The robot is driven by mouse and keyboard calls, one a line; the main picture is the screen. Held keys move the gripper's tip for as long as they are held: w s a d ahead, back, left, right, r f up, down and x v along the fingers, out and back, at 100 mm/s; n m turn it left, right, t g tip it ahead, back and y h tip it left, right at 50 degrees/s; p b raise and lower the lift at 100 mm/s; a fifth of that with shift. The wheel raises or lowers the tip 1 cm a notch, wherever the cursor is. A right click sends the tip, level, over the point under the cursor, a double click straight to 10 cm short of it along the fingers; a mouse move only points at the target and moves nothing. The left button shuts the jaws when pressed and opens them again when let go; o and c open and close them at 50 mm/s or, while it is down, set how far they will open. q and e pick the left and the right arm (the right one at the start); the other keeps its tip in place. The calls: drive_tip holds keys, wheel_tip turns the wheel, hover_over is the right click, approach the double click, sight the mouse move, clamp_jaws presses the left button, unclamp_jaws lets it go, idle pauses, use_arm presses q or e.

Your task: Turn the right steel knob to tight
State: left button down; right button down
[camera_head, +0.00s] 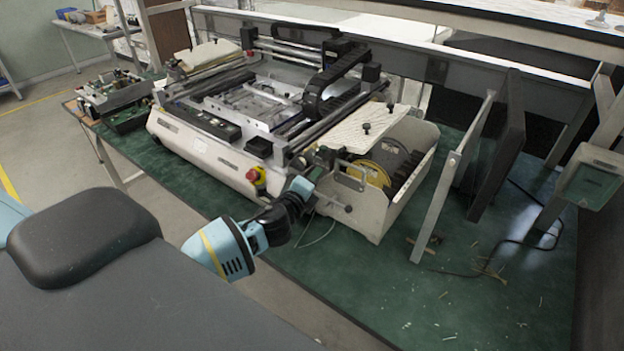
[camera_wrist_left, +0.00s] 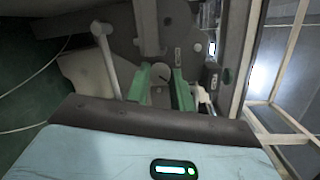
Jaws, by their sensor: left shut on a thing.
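My left gripper (camera_head: 312,176) reaches the near right corner of the white benchtop machine (camera_head: 196,151). In the left wrist view its two green fingers (camera_wrist_left: 161,88) are shut on a round steel knob (camera_wrist_left: 161,72), one finger on each side. The knob's marking and exact angle are too small to read. In the head view the held knob is hidden by the gripper. My right gripper is in neither view.
A steel lever (camera_wrist_left: 103,45) stands left of the fingers in the left wrist view. A red stop button (camera_head: 253,175) sits left of the gripper in the head view. Reels (camera_head: 372,174) lie in the bay at right. The green bench mat (camera_head: 450,300) is mostly clear in front.

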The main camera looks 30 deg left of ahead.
use_arm(q)
drive_tip(key=shift+f+m, duration=0.1)
drive_tip(key=shift+m, duration=0.6)
drive_tip(key=c, duration=1.2)
unclamp_jaws()
drive_tip(key=shift+c, duration=0.2)
drive_tip(key=s, duration=0.7)
drive_tip(key=shift+s+d+r, duration=0.35)
drive_tip(key=shift+s+d, duration=0.05)
drive_tip(key=shift+d, duration=0.05)
